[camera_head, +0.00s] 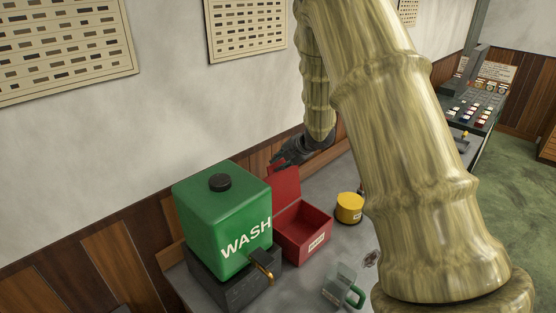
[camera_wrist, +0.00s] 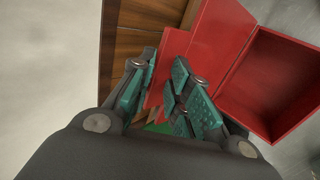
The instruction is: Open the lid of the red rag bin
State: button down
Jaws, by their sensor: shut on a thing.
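The red rag bin (camera_head: 306,238) stands on the grey bench with a pale label on its front. Its lid (camera_head: 285,187) stands up, tilted back at the rear edge, and the box is open. My gripper (camera_head: 284,158) is at the top edge of the lid. In the wrist view the open bin (camera_wrist: 275,85) is at the right and the lid (camera_wrist: 217,32) beside it. There my gripper (camera_wrist: 160,80) has red lid material between its green-padded fingers. The exact contact is partly hidden by the fingers.
A green WASH tank (camera_head: 213,215) with a black cap and brass tap stands close left of the bin. A yellow tin (camera_head: 349,208) is to the right. A clear green-handled jug (camera_head: 343,287) stands in front. A wood-panelled wall (camera_head: 122,250) runs behind.

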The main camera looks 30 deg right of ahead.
jog(key=shift+s+a+f, duration=0.15)
jog(key=shift+s+f, duration=0.05)
jog(key=shift+f, duration=0.15)
jog(key=c, duration=1.6)
grip_release()
jog(key=shift+w, duration=0.2)
jog(key=shift+r, duration=0.2)
jog(key=shift+s+d+r, duration=0.2)
jog(key=shift+s+r, duration=0.15)
jog(key=shift+r, duration=0.05)
jog(key=v, duration=1.1)
jog(key=shift+f, duration=0.1)
